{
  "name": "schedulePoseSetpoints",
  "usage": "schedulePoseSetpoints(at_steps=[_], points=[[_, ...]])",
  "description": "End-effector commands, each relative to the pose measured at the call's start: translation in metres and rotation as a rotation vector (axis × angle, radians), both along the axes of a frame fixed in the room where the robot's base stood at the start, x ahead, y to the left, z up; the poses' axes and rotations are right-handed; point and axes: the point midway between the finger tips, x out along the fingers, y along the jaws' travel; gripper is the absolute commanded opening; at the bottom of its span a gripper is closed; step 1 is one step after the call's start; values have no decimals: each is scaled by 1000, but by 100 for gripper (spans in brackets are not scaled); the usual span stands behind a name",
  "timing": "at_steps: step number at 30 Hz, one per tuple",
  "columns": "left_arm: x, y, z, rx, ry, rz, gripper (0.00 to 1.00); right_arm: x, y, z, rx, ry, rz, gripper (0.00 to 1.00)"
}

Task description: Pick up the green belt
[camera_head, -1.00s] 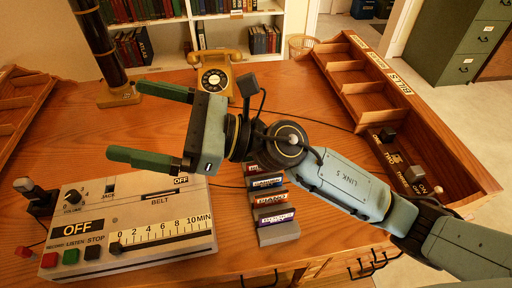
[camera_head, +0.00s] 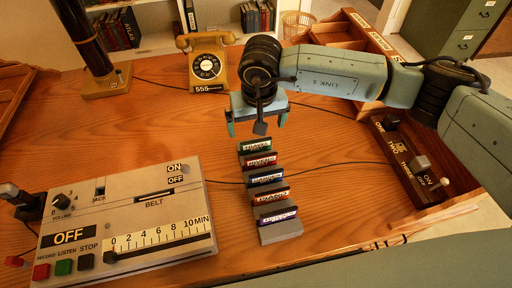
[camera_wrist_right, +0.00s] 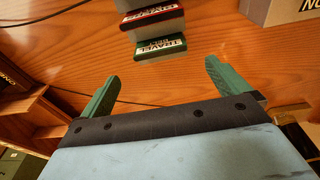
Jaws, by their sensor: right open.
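The green belt (camera_head: 254,145) is a small labelled cartridge standing at the far end of a grey stepped rack (camera_head: 281,232). It also shows in the right wrist view (camera_wrist_right: 160,44), just beyond the fingertips. My right gripper (camera_head: 256,124) is open and empty, pointing down over the far end of the rack. In the right wrist view its green fingers (camera_wrist_right: 162,72) are spread on either side of the green belt's line, apart from it. Red, blue, orange and purple belts stand nearer on the rack. My left gripper is not in view.
A grey recorder box (camera_head: 130,225) with a belt slot stands at left. A yellow telephone (camera_head: 207,66) and a dark column (camera_head: 88,40) are behind. A wooden switch panel (camera_head: 408,165) is at right. The desk between recorder and rack is clear.

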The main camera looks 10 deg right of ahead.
Motion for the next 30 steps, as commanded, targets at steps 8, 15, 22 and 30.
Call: schedulePoseSetpoints(at_steps=[8,15,22,30], points=[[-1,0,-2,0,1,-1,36,4,1,-33,3,1,0,100],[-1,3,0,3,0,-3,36,3,0,-62,3,4,-1,100],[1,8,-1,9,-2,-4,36,7,0,-85,5,1,1,100],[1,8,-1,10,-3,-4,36,7,0,-85,4,0,1,95]])
